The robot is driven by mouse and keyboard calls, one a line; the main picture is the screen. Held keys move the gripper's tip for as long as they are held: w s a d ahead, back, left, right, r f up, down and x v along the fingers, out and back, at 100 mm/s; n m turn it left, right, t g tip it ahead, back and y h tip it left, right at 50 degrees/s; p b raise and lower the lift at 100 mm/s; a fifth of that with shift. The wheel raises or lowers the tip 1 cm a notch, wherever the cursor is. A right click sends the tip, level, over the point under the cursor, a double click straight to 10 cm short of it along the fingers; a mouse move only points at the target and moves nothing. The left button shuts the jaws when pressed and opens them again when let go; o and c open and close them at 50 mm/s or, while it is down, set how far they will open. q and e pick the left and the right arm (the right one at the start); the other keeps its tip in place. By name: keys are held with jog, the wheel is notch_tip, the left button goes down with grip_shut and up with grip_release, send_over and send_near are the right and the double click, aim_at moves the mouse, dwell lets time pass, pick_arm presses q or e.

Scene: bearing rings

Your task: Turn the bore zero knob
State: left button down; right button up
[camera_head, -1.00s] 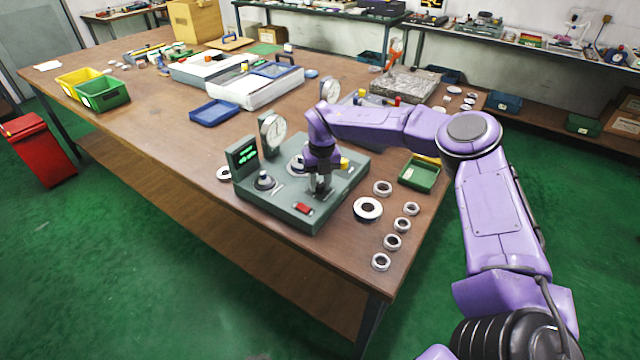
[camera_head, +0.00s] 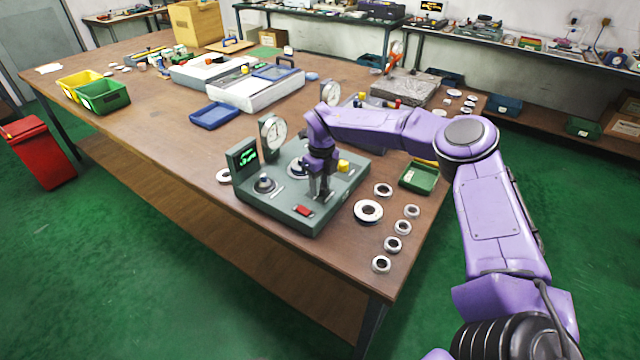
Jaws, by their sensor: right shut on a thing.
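A grey-green gauge box (camera_head: 262,208) sits near the table's front edge. It carries a green-lit display (camera_head: 246,155), a round dial (camera_head: 272,134), a knob-like post (camera_head: 264,183) at its left, a yellow part (camera_head: 343,166) and a red button (camera_head: 303,210). My right gripper (camera_head: 319,194) points down onto the box's right half, just behind the red button. Its fingers are closed on a small knob, which they mostly hide. I cannot read a label, so I cannot tell which knob is the bore zero knob. My left gripper is out of view.
Several metal rings (camera_head: 368,211) lie on the table right of the box. A green tray (camera_head: 418,176) stands behind them. A blue tray (camera_head: 214,115) and white cases (camera_head: 256,92) lie farther back.

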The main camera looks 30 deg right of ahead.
aim_at(322, 186)
jog(key=shift+f, duration=0.1)
jog(key=o, duration=1.1)
jog(key=shift+s, duration=0.1)
jog(key=shift+c, duration=0.2)
notch_tip(322, 186, up, 11)
jog(key=b, duration=0.1)
jog(key=shift+d+f+b, duration=0.15)
jog(key=shift+d+b, duration=0.15)
jog(key=shift+b, duration=0.05)
